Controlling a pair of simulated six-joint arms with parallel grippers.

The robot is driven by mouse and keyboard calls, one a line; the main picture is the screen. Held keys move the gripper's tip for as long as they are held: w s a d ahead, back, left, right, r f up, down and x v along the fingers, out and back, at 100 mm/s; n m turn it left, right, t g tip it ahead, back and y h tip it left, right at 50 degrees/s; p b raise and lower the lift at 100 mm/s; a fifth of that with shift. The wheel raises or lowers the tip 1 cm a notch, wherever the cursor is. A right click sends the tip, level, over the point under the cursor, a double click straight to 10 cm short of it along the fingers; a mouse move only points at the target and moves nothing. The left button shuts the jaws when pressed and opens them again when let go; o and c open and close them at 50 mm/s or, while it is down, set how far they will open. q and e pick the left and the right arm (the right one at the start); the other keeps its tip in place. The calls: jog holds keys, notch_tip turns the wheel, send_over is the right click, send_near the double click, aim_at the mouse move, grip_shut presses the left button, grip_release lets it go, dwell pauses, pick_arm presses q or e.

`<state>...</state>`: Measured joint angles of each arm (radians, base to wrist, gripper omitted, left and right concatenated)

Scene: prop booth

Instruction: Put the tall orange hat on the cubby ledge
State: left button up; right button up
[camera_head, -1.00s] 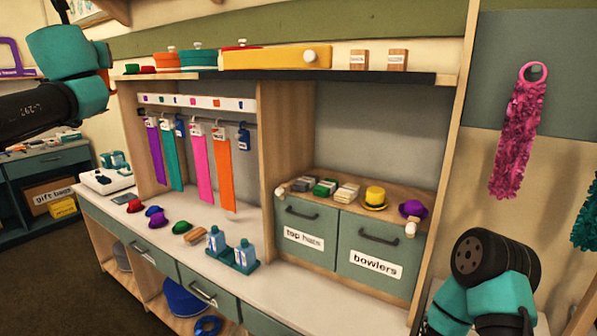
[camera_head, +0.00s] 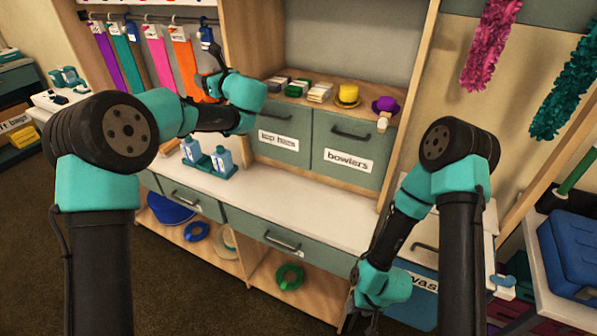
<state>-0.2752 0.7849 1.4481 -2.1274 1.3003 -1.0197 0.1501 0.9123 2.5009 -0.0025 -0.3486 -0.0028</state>
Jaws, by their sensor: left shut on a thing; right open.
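An orange shape that looks like the tall orange hat (camera_head: 203,89) shows behind my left arm, in front of the hanging strips. My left gripper (camera_head: 213,74) is shut on it; its fingers are mostly hidden by the wrist. The wooden cubby ledge (camera_head: 368,113) lies over the two drawers, to the right of the hat and apart from it. A yellow hat (camera_head: 347,95) and a purple bowler (camera_head: 385,104) stand at its right part. My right gripper (camera_head: 362,312) hangs low at the bottom, open, its fingers small and dark, away from the ledge.
Several small card stacks (camera_head: 296,87) fill the ledge's left part. Blue bottles (camera_head: 207,157) stand on the white counter (camera_head: 300,200), whose middle is clear. Colored strips (camera_head: 130,60) hang at the left. Pink (camera_head: 490,45) and teal (camera_head: 568,85) boas hang at the right.

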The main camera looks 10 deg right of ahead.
pick_arm(q)
jog(key=s+d+f+g+y, duration=0.1)
jog(key=s+d+f, duration=0.1)
jog(key=d+f, duration=0.75)
jog(key=s+d+f, duration=0.2)
jog(key=d+f, duration=0.7)
jog(key=f, duration=0.2)
jog(key=s+d+f+m+t+h, duration=0.2)
jog(key=s+d, duration=0.3)
jog(key=d, duration=0.4)
jog(key=s+d+f+m+t+h, duration=0.2)
jog(key=s+d+f+h, duration=0.2)
jog(key=d, duration=0.5)
jog(key=shift+v, duration=0.95)
jog(key=shift+s+a, duration=0.1)
jog(key=shift+a, duration=0.1)
jog(key=shift+f, duration=1.95)
jog(key=shift+f, duration=2)
jog(key=shift+f, duration=0.1)
